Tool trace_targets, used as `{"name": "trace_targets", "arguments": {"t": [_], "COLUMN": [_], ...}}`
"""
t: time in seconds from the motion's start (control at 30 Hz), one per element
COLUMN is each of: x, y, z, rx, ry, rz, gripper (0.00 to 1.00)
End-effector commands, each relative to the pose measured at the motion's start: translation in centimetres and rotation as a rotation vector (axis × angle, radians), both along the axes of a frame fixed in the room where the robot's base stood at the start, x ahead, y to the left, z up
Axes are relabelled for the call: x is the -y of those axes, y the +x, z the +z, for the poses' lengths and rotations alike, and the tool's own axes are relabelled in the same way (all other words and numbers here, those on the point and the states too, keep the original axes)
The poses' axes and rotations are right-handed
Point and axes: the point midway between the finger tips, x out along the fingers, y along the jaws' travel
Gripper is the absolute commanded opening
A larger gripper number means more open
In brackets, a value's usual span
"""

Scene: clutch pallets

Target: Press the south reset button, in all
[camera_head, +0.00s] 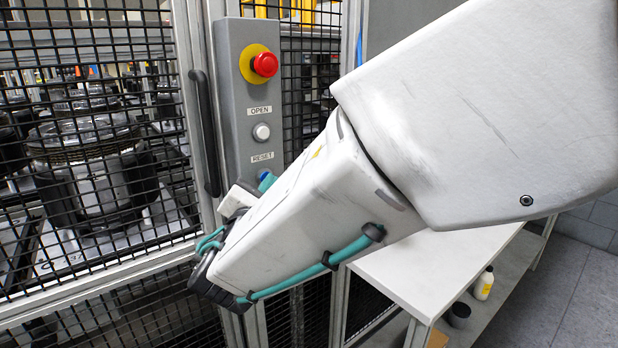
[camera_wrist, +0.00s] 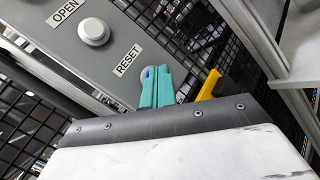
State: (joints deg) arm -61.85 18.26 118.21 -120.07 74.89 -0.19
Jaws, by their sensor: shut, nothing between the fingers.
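The grey control panel (camera_head: 238,85) stands by the mesh gate in the head view and fills the upper left of the wrist view (camera_wrist: 60,60). Its RESET label (camera_head: 262,157) also shows in the wrist view (camera_wrist: 128,61). Below that label is a small blue reset button (camera_wrist: 145,73), mostly hidden behind my fingertips. My gripper (camera_wrist: 157,72) is shut and empty, its teal fingers side by side. The tips are at the button; I cannot tell whether they touch it or whether it is pressed in. In the head view my wrist hides most of the fingers.
Above RESET are a white OPEN button (camera_head: 262,132) and a red emergency stop (camera_head: 265,65). A dark gate handle (camera_head: 205,130) stands just left of the panel. A white table (camera_head: 430,265) lies below my arm. A yellow part (camera_wrist: 209,85) shows right of my fingers.

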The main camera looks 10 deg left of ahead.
Motion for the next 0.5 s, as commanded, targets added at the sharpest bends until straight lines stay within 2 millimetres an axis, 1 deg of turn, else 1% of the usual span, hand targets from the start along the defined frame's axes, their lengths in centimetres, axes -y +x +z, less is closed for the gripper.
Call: {"name": "trace_targets", "arguments": {"t": [0.33, 0.5], "x": [-0.02, 0.41], "y": [0.01, -0.38], "z": [0.01, 0.05], "rx": [0.0, 0.001], "ry": [0.0, 0.001], "rz": [0.0, 0.001], "gripper": [0.0, 0.0]}}
